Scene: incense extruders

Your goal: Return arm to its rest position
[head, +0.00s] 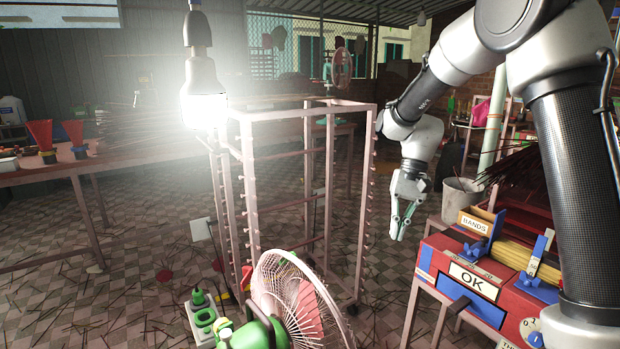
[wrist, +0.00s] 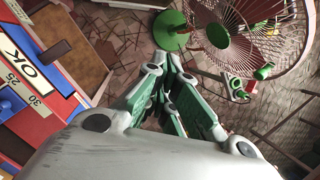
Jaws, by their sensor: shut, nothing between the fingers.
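My arm reaches in from the upper right of the head view, bent down at the wrist. My gripper (head: 399,232) hangs pointing down in the air, between the pink metal rack and the red workbench. Its green-padded fingers are together with nothing between them. In the wrist view the gripper (wrist: 170,85) also shows, its fingers closed over the floor, with the fan's green base beyond the tips.
A pink rack (head: 365,200) stands left of my gripper. A red bench with an OK sign (head: 473,281) and a BANDS box (head: 474,222) is at the right. A fan (head: 300,300) stands in front. A grey bucket (head: 461,198) and a lit bulb (head: 203,108) also show.

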